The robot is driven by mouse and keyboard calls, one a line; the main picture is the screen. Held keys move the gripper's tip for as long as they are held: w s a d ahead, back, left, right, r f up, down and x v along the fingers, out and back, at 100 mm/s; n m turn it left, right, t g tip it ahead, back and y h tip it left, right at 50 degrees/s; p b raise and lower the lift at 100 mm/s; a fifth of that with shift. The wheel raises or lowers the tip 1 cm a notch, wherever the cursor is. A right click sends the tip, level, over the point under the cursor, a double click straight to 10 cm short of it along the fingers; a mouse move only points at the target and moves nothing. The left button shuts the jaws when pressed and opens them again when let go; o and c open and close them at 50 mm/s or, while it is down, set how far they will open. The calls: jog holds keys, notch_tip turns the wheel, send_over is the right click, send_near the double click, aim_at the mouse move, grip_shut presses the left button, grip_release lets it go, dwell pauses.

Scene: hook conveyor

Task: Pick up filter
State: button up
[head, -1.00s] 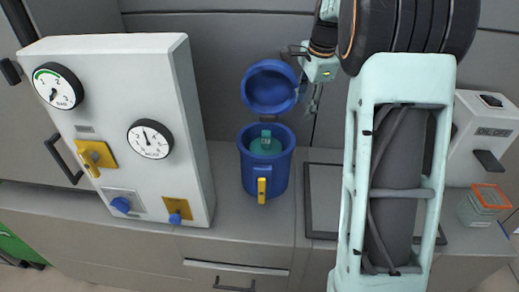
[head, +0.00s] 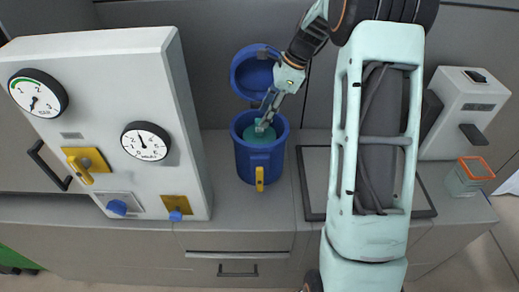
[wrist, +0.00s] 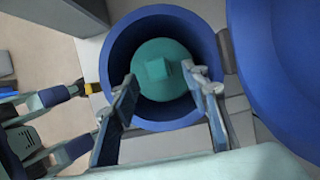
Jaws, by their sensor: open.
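The filter appears to be the teal round piece with a small raised block on top, sitting inside a blue canister (head: 246,160). In the wrist view the filter (wrist: 150,85) lies low in the round canister (wrist: 118,50), its raised block between my fingers. My gripper (wrist: 163,82) is open, one finger on each side of the block, pointing down into the canister mouth. I cannot tell whether the fingers touch it. In the head view my gripper (head: 264,124) partly covers the filter. The blue lid (head: 245,75) stands open behind the canister.
A white panel (head: 100,100) with gauges and yellow and blue knobs stands to the left. A dark square frame (head: 310,214) lies on the counter to the right. An orange-rimmed box (head: 468,180) and a white machine (head: 465,105) stand farther right.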

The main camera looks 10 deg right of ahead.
jog(key=x, duration=0.4)
jog(key=shift+s+a+f+p, duration=0.1)
jog(key=shift+a+f+p, duration=0.1)
jog(key=shift+f+p, duration=0.15)
grip_shut()
jog(key=shift+r, duration=0.1)
